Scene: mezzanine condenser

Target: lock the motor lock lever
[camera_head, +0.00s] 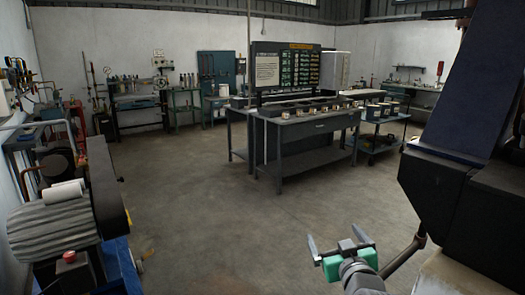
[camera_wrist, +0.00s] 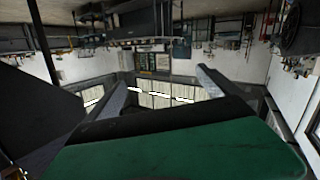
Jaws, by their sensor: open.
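My gripper (camera_head: 337,236) is in the lower right of the head view. Its two grey fingers are spread apart with nothing between them, and its body has green parts. In the wrist view the fingers (camera_wrist: 160,92) also stand apart, with an upside-down view of the room beyond. A machine with a grey ribbed motor (camera_head: 52,228) stands at the left edge of the head view, well apart from my gripper. A red button (camera_head: 69,257) sits in front of the motor. I cannot make out a motor lock lever in either view.
A dark belt guard (camera_head: 107,190) rises beside the motor. A workbench (camera_head: 305,130) with a display board (camera_head: 286,70) stands mid-room, with a blue cart (camera_head: 382,142) to its right. More benches line the walls. The concrete floor (camera_head: 215,215) between machine and workbench is clear.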

